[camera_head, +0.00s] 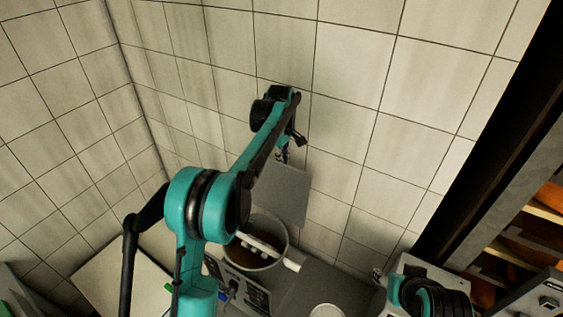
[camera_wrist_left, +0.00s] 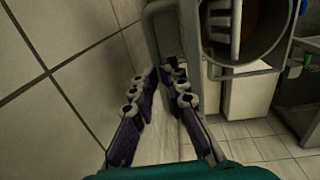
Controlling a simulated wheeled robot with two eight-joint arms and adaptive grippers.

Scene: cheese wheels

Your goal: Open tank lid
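The tank (camera_head: 285,240) is a round pale vessel with a brown inside and a white bar across its mouth. It also shows at the upper right of the left wrist view (camera_wrist_left: 284,42). Its mouth is uncovered. A flat grey square lid (camera_head: 283,192) stands raised behind the tank, near the wall. My left gripper (camera_head: 284,154) is just above the lid's top edge. In the left wrist view its purple-padded fingers (camera_wrist_left: 160,75) stand apart with a narrow gap and nothing clearly held between them. I cannot tell whether they touch the lid. My right gripper is not in view.
A tiled wall (camera_head: 350,100) is close behind my left gripper. A control panel (camera_head: 238,288) stands in front of the tank. A pale table (camera_head: 120,280) is at the lower left. Shelves with orange cheese wheels (camera_head: 525,250) are at the right.

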